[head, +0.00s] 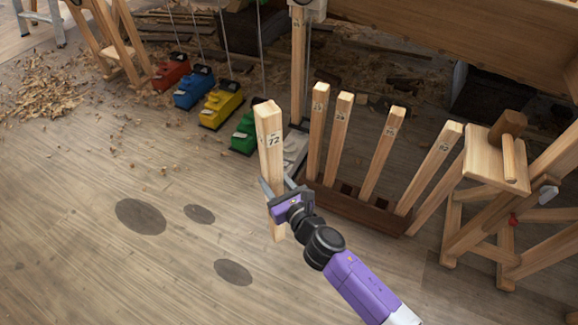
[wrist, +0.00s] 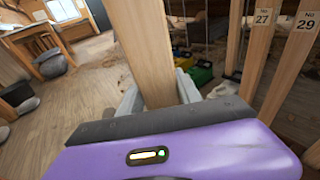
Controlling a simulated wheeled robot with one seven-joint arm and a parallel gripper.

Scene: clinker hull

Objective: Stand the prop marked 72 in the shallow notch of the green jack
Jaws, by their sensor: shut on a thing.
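The prop marked 72 (head: 270,150) is a pale square wooden post. My gripper (head: 273,190) is shut on it below its middle and holds it nearly upright, in front of the rack. In the wrist view the prop (wrist: 148,50) rises between the grey jaws (wrist: 158,95); its number does not show there. The green jack (head: 244,133) stands on the floor behind the prop in the head view, partly covered by it. It also shows in the wrist view (wrist: 232,88). Its notches are too small to make out.
A dark rack (head: 365,212) holds several numbered props right of my gripper. Yellow (head: 221,104), blue (head: 194,87) and red (head: 171,72) jacks line up left of the green one. A wooden stool with a mallet (head: 508,135) stands at right. The left floor is mostly open.

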